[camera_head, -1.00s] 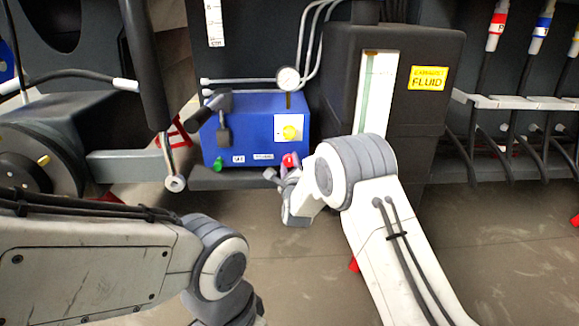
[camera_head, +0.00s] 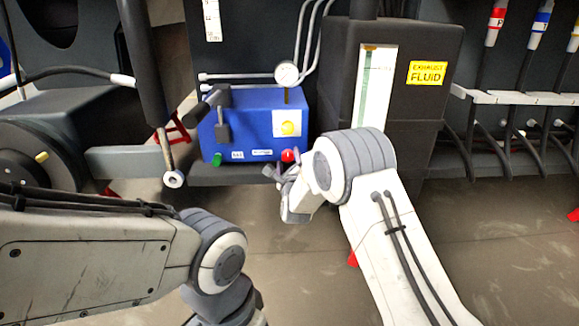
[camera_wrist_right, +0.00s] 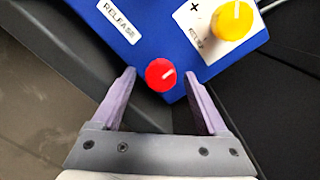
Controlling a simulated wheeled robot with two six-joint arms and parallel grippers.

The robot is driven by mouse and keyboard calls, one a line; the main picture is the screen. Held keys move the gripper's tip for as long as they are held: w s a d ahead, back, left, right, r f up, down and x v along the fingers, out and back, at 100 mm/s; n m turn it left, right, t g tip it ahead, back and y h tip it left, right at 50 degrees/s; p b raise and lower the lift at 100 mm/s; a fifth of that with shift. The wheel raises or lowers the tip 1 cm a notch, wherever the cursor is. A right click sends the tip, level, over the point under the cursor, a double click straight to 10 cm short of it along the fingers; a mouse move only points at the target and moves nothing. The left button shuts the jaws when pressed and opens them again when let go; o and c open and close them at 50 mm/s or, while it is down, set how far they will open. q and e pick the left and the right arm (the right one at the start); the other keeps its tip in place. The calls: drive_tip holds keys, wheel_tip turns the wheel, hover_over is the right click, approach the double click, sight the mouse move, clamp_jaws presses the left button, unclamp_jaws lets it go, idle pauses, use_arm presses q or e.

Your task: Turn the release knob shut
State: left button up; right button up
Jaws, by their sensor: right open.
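The red release knob (camera_head: 288,156) sits at the lower front right of a blue box (camera_head: 244,124). In the right wrist view the red knob (camera_wrist_right: 160,74) shows a pale pointer line aimed up and to the right, near a RELEASE label (camera_wrist_right: 121,22). My right gripper (camera_wrist_right: 158,85) is open. Its two fingers stand on either side of the knob, with gaps on both sides; whether the tips reach its depth is hard to tell. In the head view my right gripper (camera_head: 279,172) is at the knob. My left arm shows, but its gripper is out of view.
A yellow knob (camera_wrist_right: 231,19) is close to the right finger; it also shows in the head view (camera_head: 288,128). A green knob (camera_head: 217,159) is at the box's lower left. A black handle (camera_head: 221,128) and gauge (camera_head: 287,74) are above. A dark fluid tank (camera_head: 424,105) stands right.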

drive_tip(key=s+p, duration=0.3)
drive_tip(key=s, duration=0.7)
drive_tip(key=shift+d, duration=0.2)
